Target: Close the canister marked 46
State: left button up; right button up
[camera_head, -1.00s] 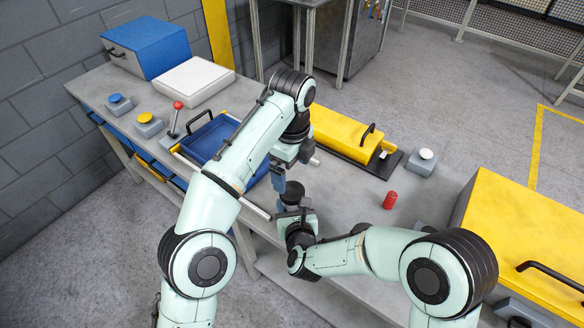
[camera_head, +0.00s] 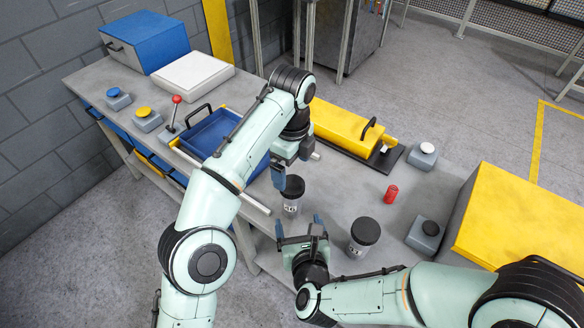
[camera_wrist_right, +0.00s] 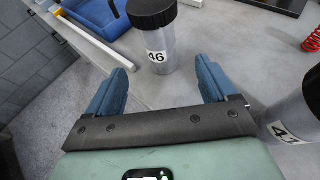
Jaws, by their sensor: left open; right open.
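The canister marked 46 (camera_wrist_right: 158,52) stands upright in the right wrist view, grey with a black ridged lid (camera_wrist_right: 152,13) on top. I cannot tell whether the lid is tightened. In the head view the canister (camera_head: 291,205) stands near the bench's front edge. My left gripper (camera_head: 284,172) is just above and behind its lid; its fingers are partly hidden. My right gripper (camera_head: 299,228) is open and empty in front of the canister, fingers pointing toward it, apart from it. It also shows in the right wrist view (camera_wrist_right: 165,85).
A second black-lidded canister (camera_head: 361,240) stands right of my right gripper; its label is partly cut off in the wrist view. A red object (camera_head: 391,194), a black-button box (camera_head: 425,235) and a yellow case (camera_head: 520,215) lie farther right. A blue tray (camera_head: 212,135) is left.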

jog(key=shift+b+v, duration=0.35)
jog(key=shift+v, duration=0.85)
